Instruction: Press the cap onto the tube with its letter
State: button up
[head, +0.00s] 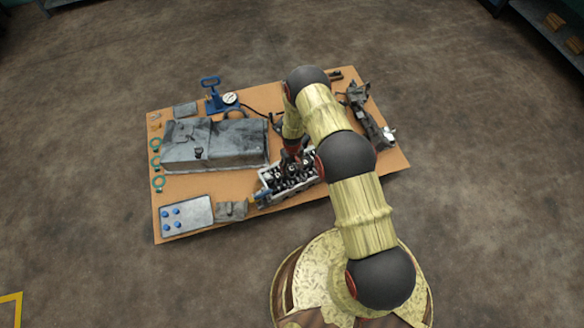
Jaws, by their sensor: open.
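Several small blue caps (165,214) sit on a light grey tray (200,206) at the front left of the orange-brown board. A light metal block (270,180) with dark round parts stands near the board's front middle. I cannot tell for sure which part is the tube, and no letters are readable. My gripper (293,157) points down over the back of this block, small and partly hidden by my arm. It is open, and nothing shows in it. Whether it touches the block cannot be told.
A large grey metal cover (215,145) fills the board's left middle. Green rings (156,162) lie at the left edge. A blue pump with a gauge (222,100) stands behind. A dark bracket assembly (366,115) lies at right. A grey part (232,211) lies beside the tray.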

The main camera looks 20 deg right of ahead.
jog(key=shift+r, duration=0.1)
notch_tip(320, 180, up, 12)
dwell(0.5)
